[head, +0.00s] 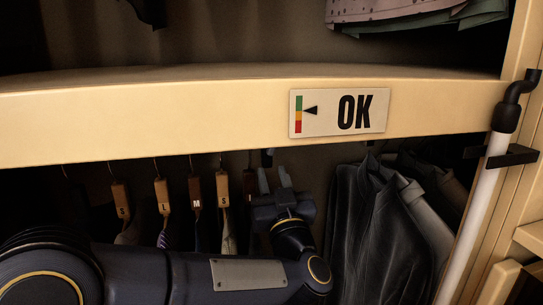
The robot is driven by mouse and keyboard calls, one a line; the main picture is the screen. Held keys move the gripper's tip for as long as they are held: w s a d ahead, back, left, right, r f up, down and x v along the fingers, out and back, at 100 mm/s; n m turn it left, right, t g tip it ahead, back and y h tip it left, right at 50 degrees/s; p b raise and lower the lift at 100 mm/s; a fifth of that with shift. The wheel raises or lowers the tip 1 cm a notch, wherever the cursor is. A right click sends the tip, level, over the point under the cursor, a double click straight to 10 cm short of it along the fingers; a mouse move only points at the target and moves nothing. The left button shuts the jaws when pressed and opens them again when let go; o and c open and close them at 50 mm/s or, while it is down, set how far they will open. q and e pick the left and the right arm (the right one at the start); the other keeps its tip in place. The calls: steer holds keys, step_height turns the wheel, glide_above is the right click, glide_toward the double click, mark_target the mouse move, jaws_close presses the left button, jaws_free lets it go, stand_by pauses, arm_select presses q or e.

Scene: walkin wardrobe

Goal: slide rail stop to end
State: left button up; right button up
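My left gripper (274,181) is under the shelf, right of the size-marked tags, with its fingers pointing up. Its two fingers stand apart with a gap between them, and I see nothing held in the gap. A small dark piece with a pale edge (267,158) shows just above the fingertips, under the shelf edge. It may be the rail stop, but it is too small and dark to be sure, and I cannot tell whether the fingers touch it. The rail itself is hidden behind the shelf front. My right gripper is not in view.
The cream shelf (150,118) bears an "OK" gauge sign (339,112). Wooden tags marked S, L and M (162,196) hang at left. Dark jackets (375,230) hang close on the right. A white pole (482,200) stands by the right upright. Folded clothes (410,14) show above.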

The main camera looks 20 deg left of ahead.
mark_target(268, 162)
arm_select(q)
steer(key=x, duration=0.6)
steer(key=shift+a+r+b, duration=0.1)
steer(key=shift+r+b, duration=0.05)
steer(key=shift+b, duration=0.2)
jaws_close()
